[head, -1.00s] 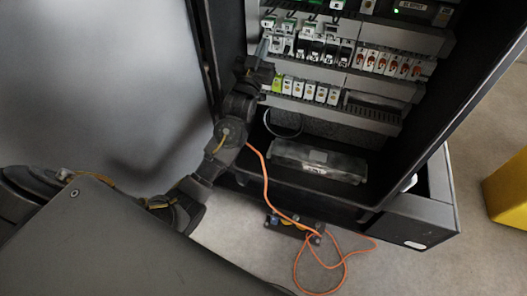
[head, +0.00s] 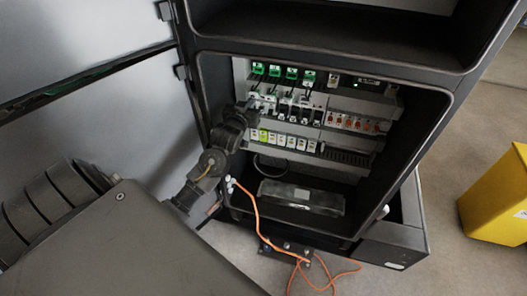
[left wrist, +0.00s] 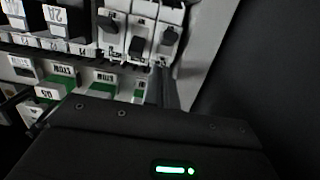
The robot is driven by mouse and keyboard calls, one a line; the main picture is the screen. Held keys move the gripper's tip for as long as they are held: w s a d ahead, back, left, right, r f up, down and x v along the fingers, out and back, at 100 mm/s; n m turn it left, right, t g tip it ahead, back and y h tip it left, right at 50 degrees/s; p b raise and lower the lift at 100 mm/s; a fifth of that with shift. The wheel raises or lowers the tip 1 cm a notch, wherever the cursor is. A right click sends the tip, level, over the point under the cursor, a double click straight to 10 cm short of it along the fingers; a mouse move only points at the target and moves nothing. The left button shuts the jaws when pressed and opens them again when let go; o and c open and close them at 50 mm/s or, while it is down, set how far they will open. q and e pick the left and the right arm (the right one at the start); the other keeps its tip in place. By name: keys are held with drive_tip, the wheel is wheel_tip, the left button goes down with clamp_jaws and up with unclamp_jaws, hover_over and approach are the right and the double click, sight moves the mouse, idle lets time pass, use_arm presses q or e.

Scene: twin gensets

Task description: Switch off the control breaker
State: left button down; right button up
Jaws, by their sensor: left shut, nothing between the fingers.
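A row of breakers (head: 287,108) is mounted in the open cabinet, white ones at the left and dark-fronted ones beside them. The left wrist view shows white breakers with dark toggles (left wrist: 138,46) close up, with upside-down lettering nearby. I cannot read which one is the control breaker. My left gripper (head: 251,103) is shut and empty at the left end of this row, partly covering the leftmost breakers. Whether its tip touches a toggle cannot be told. My right gripper is not in view.
Green-topped modules (head: 275,71) sit above the breakers; terminal blocks (head: 290,141) lie below. Orange-marked modules (head: 351,123) are to the right. The cabinet's side walls enclose the space. An orange cable (head: 258,218) hangs out below. A yellow box (head: 497,197) stands at right.

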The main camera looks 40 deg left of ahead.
use_arm(q)
drive_tip(key=v, duration=2)
drive_tip(key=d+f+m+g+h+b, duration=0.1)
drive_tip(key=d+f+b, duration=0.2)
drive_tip(key=f+b, duration=0.3)
drive_tip(key=s+d+f+m+g+h+b, duration=0.1)
drive_tip(key=f+b, duration=0.4)
drive_tip(key=f, duration=0.6)
drive_tip(key=d+f+m+h+b, duration=0.1)
drive_tip(key=d+f+h+b, duration=0.1)
drive_tip(key=d+f+b, duration=0.3)
wheel_tip(320, 180, down, 4)
drive_tip(key=shift+s+d+f+m+g+b, duration=0.1)
drive_tip(key=shift+s+d+m+g+b, duration=0.2)
drive_tip(key=shift+b, duration=0.55)
drive_tip(key=shift+w, duration=0.1)
